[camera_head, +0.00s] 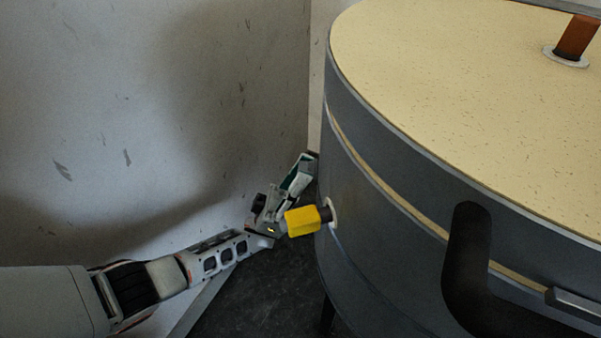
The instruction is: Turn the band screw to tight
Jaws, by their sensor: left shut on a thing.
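A large round drum (400,225) with dark grey sides fills the right side. A pale band (385,180) runs around it. A yellow knob (303,221), which I take to be the band screw, sticks out from the drum's left side. A short dark shank joins it to a pale round collar (331,213). My left gripper (284,207) reaches in from the left and is shut on the yellow knob. Its fingers partly hide the knob's left end. Whether the screw is tight cannot be told. My right gripper is not in view.
The drum has a speckled cream top (450,80) with a brown post (576,38) in a pale ring. A thick dark curved handle (466,260) stands out in front. A scuffed pale wall (150,110) is close behind my left arm. Dark floor (265,300) shows below.

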